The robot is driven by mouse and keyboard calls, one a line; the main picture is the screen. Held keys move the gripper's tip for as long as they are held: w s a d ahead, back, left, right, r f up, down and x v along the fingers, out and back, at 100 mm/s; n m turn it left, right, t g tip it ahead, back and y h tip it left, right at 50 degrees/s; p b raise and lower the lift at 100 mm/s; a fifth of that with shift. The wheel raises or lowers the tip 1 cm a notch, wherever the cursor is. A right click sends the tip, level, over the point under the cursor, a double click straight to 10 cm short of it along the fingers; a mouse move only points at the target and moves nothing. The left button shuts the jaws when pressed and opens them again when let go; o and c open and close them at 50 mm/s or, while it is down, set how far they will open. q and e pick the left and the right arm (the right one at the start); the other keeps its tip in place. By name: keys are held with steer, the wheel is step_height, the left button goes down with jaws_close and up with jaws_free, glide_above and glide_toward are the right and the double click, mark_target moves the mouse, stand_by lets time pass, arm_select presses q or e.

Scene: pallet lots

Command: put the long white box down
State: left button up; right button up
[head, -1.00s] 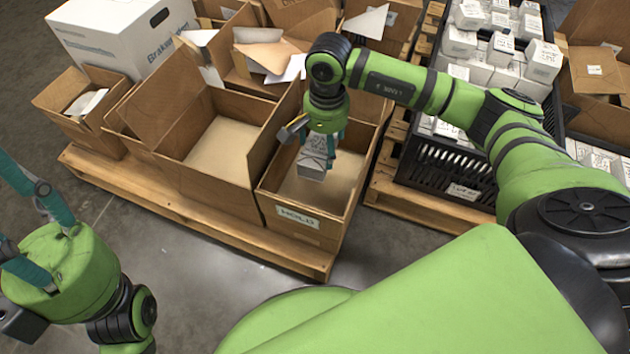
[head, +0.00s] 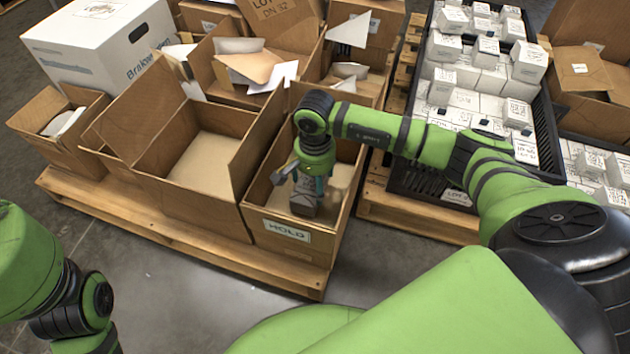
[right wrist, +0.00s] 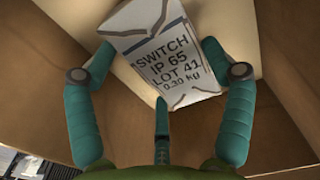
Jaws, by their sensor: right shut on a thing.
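The long white box (right wrist: 168,62) shows in the right wrist view with printed text: SWITCH, IP 65, LOT 41, 0.30 kg. My right gripper (right wrist: 162,85) is shut on it, and the box looks tilted there. I cannot tell whether the box touches the carton's floor. Of my left arm, only links show at the left edge; its gripper is out of frame.
An empty open carton (head: 205,165) stands left of the HOLD carton on the same wooden pallet (head: 150,222). A black crate (head: 430,182) of white boxes stands to the right. A large white carton (head: 100,50) and cartons with loose flaps stand behind.

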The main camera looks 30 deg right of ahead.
steer(key=shift+f, duration=0.2)
steer(key=o, duration=1.3)
steer(key=shift+r, duration=0.15)
